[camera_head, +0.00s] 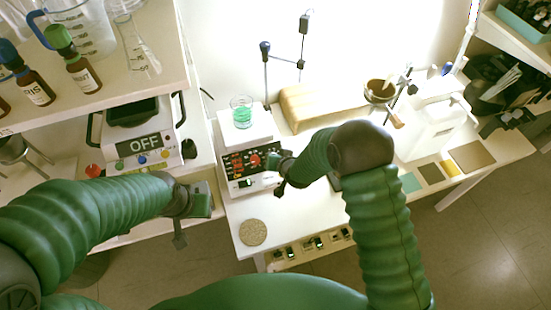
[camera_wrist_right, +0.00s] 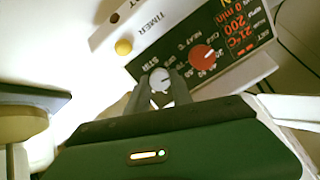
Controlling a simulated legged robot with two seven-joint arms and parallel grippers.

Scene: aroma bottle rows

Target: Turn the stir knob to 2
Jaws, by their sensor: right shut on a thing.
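The white hotplate stirrer (camera_head: 228,134) stands on the bench, a beaker of green liquid (camera_head: 241,115) on its plate. The right wrist view shows its black panel (camera_wrist_right: 180,62) close up. The small grey-white stir knob (camera_wrist_right: 160,78) sits beside the "STIR" label. My right gripper (camera_wrist_right: 160,92) is shut on this knob, one finger on each side; the knob's setting is too small to read. The larger red heat knob (camera_wrist_right: 203,56) is beside it, apart from the fingers. In the head view my right gripper (camera_head: 275,165) covers the panel's right side. My left gripper (camera_head: 205,205) hangs left of the bench, its jaws unclear.
A yellow button (camera_wrist_right: 123,47) lies near the "TIMER" label. A balance reading "OFF" (camera_head: 145,145) stands to the left, below a shelf with bottles (camera_head: 84,75). A round cork-coloured mat (camera_head: 253,232) lies on the bench front. A wooden block (camera_head: 318,108) is behind my right arm.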

